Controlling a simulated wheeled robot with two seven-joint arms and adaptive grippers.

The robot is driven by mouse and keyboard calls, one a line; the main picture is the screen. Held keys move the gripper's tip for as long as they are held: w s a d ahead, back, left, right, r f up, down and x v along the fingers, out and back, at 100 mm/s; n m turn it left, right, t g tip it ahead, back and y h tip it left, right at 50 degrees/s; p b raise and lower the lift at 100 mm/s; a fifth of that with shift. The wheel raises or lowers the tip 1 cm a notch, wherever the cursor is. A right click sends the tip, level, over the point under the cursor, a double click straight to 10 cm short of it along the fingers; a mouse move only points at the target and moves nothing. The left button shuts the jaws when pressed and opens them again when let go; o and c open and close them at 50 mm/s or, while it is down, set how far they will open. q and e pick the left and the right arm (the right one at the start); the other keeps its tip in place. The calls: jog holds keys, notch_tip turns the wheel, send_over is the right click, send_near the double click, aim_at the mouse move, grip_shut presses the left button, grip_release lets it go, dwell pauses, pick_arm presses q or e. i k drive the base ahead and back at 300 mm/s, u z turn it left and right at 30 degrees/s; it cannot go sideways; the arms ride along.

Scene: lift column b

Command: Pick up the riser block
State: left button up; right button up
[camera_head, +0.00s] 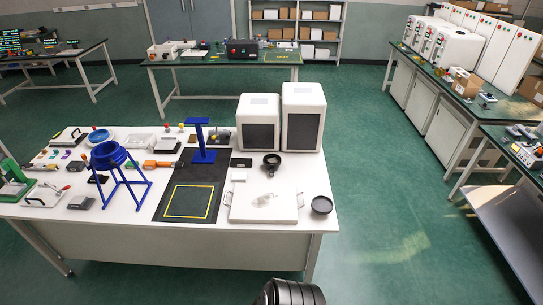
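No thing on the white table (150,250) shows clearly as the riser block; I cannot tell which one it is. A blue stand (203,142) with a flat top and a wide foot stands upright at the back edge of a dark mat. A small dark block (241,162) lies just right of it. A grey block-like thing (81,202) lies near the front left of the table. Neither gripper shows. A dark ribbed part, probably mine, shows at the bottom edge, away from the table's things.
A blue funnel stand (110,160) stands left of the dark mat (175,203), which bears a yellow square outline. Two white boxes (303,118) stand behind. Green floor right is open.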

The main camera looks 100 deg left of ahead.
aim_at(235, 162)
jog(key=u, duration=4)
